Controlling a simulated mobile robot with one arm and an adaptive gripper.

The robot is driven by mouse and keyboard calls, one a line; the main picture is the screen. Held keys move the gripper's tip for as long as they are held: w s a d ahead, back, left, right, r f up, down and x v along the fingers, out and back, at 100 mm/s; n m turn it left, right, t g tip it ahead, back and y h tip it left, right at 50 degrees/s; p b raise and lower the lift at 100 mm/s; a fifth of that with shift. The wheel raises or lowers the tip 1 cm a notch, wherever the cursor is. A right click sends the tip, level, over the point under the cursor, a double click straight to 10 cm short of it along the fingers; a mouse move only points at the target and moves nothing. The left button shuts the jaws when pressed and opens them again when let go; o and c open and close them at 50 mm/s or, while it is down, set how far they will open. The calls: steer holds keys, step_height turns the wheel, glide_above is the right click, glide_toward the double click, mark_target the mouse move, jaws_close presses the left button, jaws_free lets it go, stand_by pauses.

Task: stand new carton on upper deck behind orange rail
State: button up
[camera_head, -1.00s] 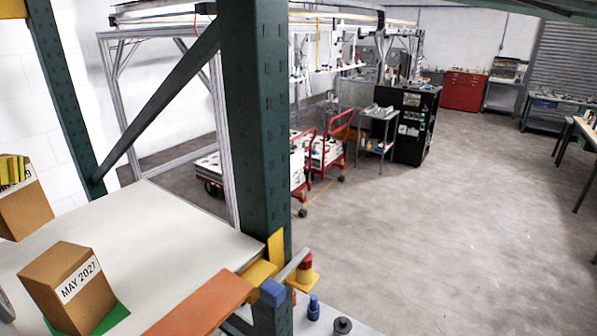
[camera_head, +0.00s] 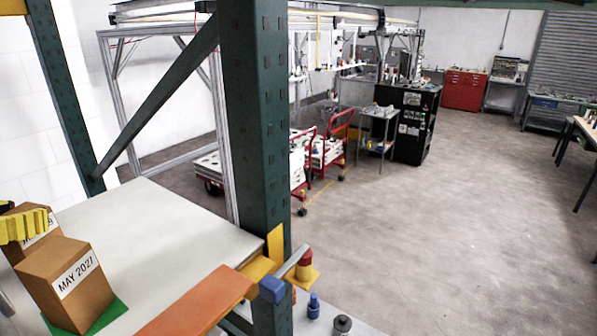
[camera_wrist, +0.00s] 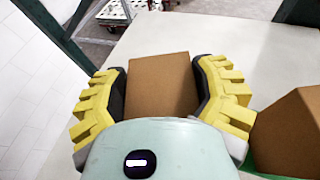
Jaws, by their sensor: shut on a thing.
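My gripper (camera_head: 26,226) shows at the left edge of the head view, its yellow fingers shut on a brown carton (camera_wrist: 160,82). That carton has a white label, partly covered, ending in 9. In the wrist view the second carton (camera_wrist: 290,137) is right of my gripper (camera_wrist: 160,85). I cannot tell whether the held carton touches the deck. The orange rail (camera_head: 198,303) runs along the deck's near edge.
A dark green rack post (camera_head: 262,130) with a diagonal brace (camera_head: 160,95) stands at the deck's right corner. Yellow, blue and red parts sit by its foot. The deck is bare right of the cartons. Red trolleys (camera_head: 325,150) stand on the floor beyond.

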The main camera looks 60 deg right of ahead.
steer(key=shift+f, duration=0.1)
steer(key=o, duration=1.4)
steer(key=shift+c, duration=0.2)
steer(key=shift+r, duration=0.25)
steer(key=b+v, duration=0.4)
steer(key=v, duration=0.8)
steer(key=shift+b, duration=0.35)
